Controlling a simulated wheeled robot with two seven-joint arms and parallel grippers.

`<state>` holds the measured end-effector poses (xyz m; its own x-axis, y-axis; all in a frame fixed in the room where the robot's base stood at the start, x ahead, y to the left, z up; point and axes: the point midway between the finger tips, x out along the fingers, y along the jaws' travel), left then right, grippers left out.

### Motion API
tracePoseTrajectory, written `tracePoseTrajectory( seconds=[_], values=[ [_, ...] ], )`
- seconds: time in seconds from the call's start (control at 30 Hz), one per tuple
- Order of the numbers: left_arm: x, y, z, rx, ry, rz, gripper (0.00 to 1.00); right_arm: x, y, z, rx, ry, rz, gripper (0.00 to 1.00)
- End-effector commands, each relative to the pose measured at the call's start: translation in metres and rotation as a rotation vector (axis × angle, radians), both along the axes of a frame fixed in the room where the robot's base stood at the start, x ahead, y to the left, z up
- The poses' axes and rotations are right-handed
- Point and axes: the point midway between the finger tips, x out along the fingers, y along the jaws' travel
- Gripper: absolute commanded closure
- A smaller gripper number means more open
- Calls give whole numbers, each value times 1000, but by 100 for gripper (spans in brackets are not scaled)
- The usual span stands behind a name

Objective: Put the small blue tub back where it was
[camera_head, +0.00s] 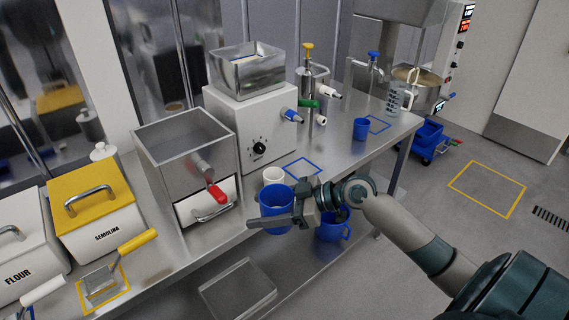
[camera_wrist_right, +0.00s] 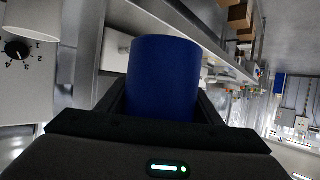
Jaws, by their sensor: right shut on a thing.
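My right gripper (camera_head: 283,220) is shut on a blue tub (camera_head: 277,199), which it holds near the front edge of the steel counter. In the right wrist view the tub (camera_wrist_right: 164,78) fills the space between the fingers. Two blue outlined squares are on the counter: an empty one (camera_head: 302,168) behind the held tub, and another (camera_head: 377,123) farther right. A second blue tub (camera_head: 361,129) stands beside the farther square. I cannot tell whether the held tub touches the counter. My left gripper is not in view.
A white tub (camera_head: 273,176) stands close behind the held tub. A white machine with a hopper (camera_head: 260,135) and a steel box with a red handle (camera_head: 190,160) are to the left. A blue jug (camera_head: 333,232) is below the counter edge.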

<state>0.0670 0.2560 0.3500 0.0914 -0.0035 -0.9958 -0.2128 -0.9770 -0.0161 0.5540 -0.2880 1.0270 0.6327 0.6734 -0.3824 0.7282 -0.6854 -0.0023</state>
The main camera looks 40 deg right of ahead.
Motion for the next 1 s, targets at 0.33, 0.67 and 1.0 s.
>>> tracePoseTrajectory(
  seconds=[0.33, 0.67, 1.0],
  values=[
    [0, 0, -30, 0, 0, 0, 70, -63, 80, -44, 1, -1, 126, 76],
    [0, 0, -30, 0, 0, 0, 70, -68, 85, -44, -1, -1, 135, 76],
    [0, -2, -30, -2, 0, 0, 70, -68, 85, -44, 0, -1, 134, 76]
  ],
)
